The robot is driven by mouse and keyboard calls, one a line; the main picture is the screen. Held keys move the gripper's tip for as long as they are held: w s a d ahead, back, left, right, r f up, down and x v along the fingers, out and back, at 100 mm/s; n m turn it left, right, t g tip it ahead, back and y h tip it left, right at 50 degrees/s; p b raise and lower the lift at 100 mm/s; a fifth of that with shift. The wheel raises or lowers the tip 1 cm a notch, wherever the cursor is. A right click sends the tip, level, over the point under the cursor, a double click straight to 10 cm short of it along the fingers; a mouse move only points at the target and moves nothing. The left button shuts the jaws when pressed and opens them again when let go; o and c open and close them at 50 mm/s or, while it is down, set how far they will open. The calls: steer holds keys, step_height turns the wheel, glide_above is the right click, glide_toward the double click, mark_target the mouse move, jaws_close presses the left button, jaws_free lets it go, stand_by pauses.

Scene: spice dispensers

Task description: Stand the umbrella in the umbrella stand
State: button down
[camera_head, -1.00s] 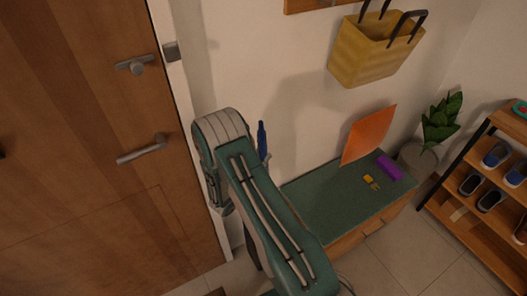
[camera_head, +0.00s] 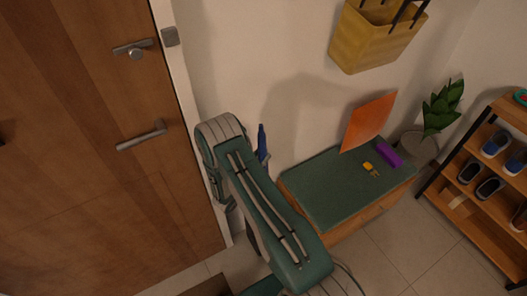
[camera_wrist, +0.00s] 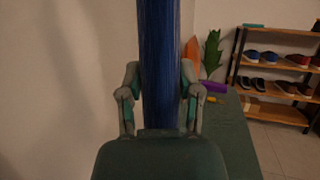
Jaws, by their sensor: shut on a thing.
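The blue umbrella (camera_wrist: 160,30) stands upright in the wrist view, between the two fingers of my gripper (camera_wrist: 160,75), which is shut on it. In the head view, the umbrella's blue top (camera_head: 262,140) shows just right of my arm, in front of the wall. My arm hides my gripper and most of the umbrella there. A dark shape (camera_head: 251,238) shows low behind my arm near the door frame; I cannot tell whether it is the umbrella stand. No stand is clearly visible.
A wooden door (camera_head: 90,190) is on the left. A green-topped bench (camera_head: 320,190) holds an orange sheet, a purple roll and keys. A yellow bag (camera_head: 375,40) hangs above. A potted plant (camera_head: 440,110) and a shoe rack (camera_head: 480,205) stand right. Tiled floor in front is clear.

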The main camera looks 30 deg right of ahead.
steer(key=shift+f, duration=9.4)
steer(key=shift+c, duration=1)
jaws_free()
steer(key=v, duration=1.2)
